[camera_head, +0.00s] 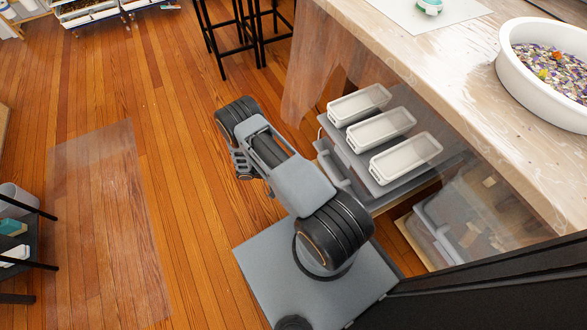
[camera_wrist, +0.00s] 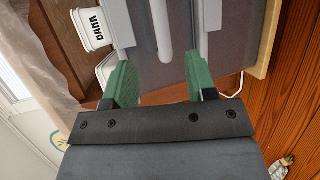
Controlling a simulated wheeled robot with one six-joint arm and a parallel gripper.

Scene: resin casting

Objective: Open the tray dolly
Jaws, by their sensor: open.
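The tray dolly (camera_head: 330,172) is a grey unit under the wooden table's edge, with three pale trays on its top. In the wrist view a grey panel (camera_wrist: 145,45) with a light grey vertical bar (camera_wrist: 161,30), apparently a handle, fills the upper middle. My gripper (camera_wrist: 161,78) is open, its two green fingers apart on either side of the bar's line. The bar's end shows between them, and I cannot tell whether either finger touches anything. In the head view my arm hides the gripper, which is to the left of the dolly.
The wooden table (camera_head: 440,60) overhangs the dolly and carries a white bowl (camera_head: 510,75) of coloured bits. Black stool legs (camera_head: 245,35) stand behind. A dark shelf (camera_head: 28,240) is at far left.

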